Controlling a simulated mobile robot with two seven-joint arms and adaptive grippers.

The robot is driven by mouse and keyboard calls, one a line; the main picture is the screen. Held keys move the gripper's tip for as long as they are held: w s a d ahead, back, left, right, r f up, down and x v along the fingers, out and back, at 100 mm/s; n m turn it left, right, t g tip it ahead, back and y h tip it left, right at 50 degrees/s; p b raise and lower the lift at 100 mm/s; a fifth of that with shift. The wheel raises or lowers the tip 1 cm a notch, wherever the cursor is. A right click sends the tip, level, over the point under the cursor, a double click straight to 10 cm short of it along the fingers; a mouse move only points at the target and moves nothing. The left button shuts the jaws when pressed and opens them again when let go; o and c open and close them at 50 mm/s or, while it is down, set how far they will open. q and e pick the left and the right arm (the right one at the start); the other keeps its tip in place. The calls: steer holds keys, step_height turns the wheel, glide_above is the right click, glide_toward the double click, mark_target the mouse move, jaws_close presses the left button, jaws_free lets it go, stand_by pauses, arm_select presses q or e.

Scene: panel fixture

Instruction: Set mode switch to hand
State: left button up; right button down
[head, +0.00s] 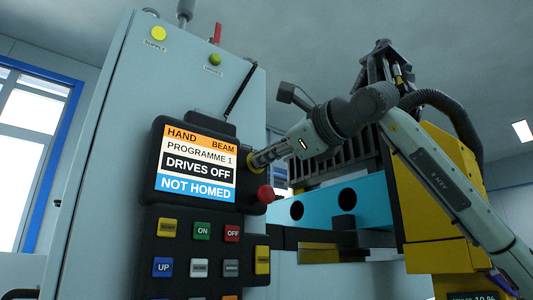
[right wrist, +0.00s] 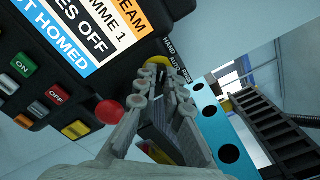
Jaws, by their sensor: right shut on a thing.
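The mode switch is a yellow-rimmed knob on the black control panel (head: 195,212), right of the screen (head: 195,162). In the head view its yellow edge (head: 251,166) shows behind my right gripper (head: 257,159). In the right wrist view the yellow knob (right wrist: 158,61) sits between the fingertips of my right gripper (right wrist: 161,80), beside labels that read HAND and AUTO and a third word. The gripper is shut on the knob, and the fingers hide most of it and its pointer. The screen's top band reads HAND and BEAM. My left gripper is not in view.
A red mushroom button (head: 265,194) is just below the gripper; it is close to the fingers in the wrist view (right wrist: 109,112). Several coloured buttons fill the lower panel. A blue beam with round holes (head: 335,203) and yellow machine parts (head: 440,235) stand at right.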

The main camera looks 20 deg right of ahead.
stand_by(0.3)
steer(key=c, duration=1.6)
jaws_free()
steer(key=shift+c, duration=0.2)
steer(key=v, duration=1.2)
